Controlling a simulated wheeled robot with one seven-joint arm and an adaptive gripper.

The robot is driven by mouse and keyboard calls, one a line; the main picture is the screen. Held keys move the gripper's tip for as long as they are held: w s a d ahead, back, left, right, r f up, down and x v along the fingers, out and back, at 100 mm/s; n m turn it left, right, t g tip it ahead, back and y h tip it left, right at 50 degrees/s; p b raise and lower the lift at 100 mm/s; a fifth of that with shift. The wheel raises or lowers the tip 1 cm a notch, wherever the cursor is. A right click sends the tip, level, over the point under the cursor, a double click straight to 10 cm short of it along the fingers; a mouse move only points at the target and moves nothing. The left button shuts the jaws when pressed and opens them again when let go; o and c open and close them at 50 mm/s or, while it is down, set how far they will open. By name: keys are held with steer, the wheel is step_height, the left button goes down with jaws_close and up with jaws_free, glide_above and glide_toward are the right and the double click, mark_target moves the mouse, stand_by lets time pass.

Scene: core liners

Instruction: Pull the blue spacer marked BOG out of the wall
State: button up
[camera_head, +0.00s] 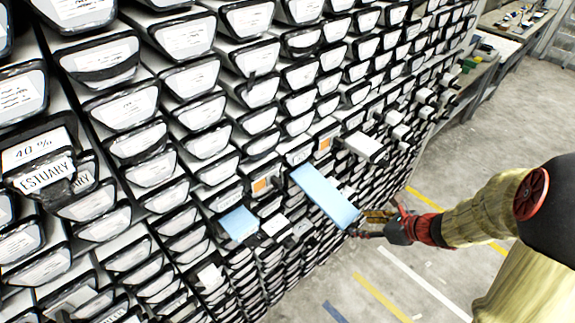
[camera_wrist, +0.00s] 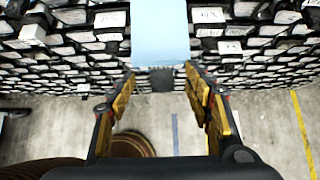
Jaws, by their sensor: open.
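A long light-blue spacer (camera_head: 325,197) sticks well out of the wall of liners, slanting down to the right; no BOG marking is legible on it. In the wrist view the blue spacer (camera_wrist: 160,30) runs in from the top centre, its near end lined up with the gap between my fingertips. A second, shorter blue piece (camera_head: 238,223) sits in the wall to its left; its marking is unreadable too. My gripper (camera_head: 372,224) is at the outer end of the long spacer. In the wrist view my gripper (camera_wrist: 160,72) is open, with a finger on each side and nothing clamped.
The wall (camera_head: 205,75) is packed with white-labelled, black-rimmed liners. Several pale pieces, such as a white one (camera_head: 363,146), project from it above the long spacer. A liner labelled ESTUARY (camera_head: 45,175) is at far left. Concrete floor (camera_head: 500,130) with painted lines is open at right.

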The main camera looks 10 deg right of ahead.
steer(key=v, duration=1.1)
steer(key=s+f+n+g, duration=0.2)
steer(key=s+n+g, duration=0.1)
steer(key=s+n, duration=0.4)
steer(key=s+a+n+h+b, duration=0.2)
steer(key=a+n+b, duration=0.4)
steer(key=n+b, duration=0.3)
steer(key=s+a+f+n+t+h+b, duration=0.1)
steer(key=s+a+n+h+b, duration=0.1)
steer(key=a+n+b, duration=0.5)
steer(key=n+h+b, duration=0.1)
steer(key=n, duration=0.4)
steer(key=shift+s+a+f+n+b, duration=0.2)
steer(key=shift+a+f+n+b, duration=0.1)
steer(key=shift+f+n+b, duration=0.1)
